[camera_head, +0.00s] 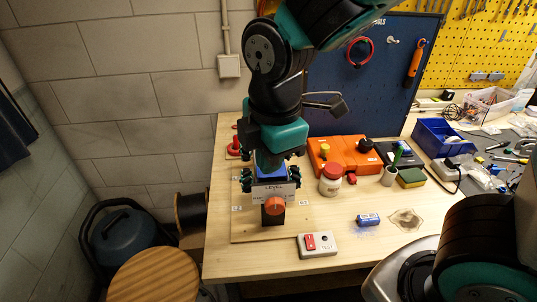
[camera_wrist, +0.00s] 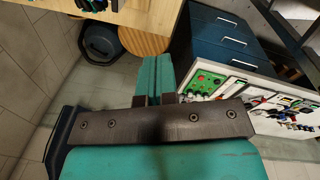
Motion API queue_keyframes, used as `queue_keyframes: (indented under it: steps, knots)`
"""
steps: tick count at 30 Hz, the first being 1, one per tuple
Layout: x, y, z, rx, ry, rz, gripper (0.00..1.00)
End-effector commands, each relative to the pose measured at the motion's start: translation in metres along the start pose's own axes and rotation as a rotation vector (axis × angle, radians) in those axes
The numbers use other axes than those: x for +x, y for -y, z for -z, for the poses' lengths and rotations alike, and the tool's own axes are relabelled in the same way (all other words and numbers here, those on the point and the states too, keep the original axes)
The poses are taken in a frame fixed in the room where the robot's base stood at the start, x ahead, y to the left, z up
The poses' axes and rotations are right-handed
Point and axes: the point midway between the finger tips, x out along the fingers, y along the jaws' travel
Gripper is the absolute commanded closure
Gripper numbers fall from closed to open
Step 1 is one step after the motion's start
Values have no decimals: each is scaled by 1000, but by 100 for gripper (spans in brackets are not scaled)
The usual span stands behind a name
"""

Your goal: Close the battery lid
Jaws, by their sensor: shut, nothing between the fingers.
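My gripper (camera_wrist: 156,60) shows in the wrist view with its two teal fingers together and nothing between them. Behind the fingertips are floor and furniture. In the head view my arm reaches down over the left part of the bench, close to a device with a white label reading LEVEL (camera_head: 272,190). My arm hides part of this device, and I cannot make out the fingertips there. A blue battery (camera_head: 368,220) lies on its side on the bench. I cannot pick out the battery lid for certain in either view.
An orange knob (camera_head: 274,206) stands at the device's front. A box with a red switch (camera_head: 318,245) is near the bench's front edge. A white jar with red lid (camera_head: 331,180), an orange case (camera_head: 345,150) and a sponge (camera_head: 411,178) stand to the right. A stool (camera_head: 153,276) is left of the bench.

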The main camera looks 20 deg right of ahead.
Motion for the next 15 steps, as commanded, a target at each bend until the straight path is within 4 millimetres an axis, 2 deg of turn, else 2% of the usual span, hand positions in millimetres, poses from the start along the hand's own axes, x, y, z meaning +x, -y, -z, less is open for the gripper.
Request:
queue_keyframes:
  steps: [3,6,10,15]
  knots:
    - [-1,-23,4,-312,107,-9,100]
    - [1,-36,5,-508,176,-6,100]
    - [3,-45,6,-653,229,4,100]
    - [14,-48,4,-700,248,12,100]
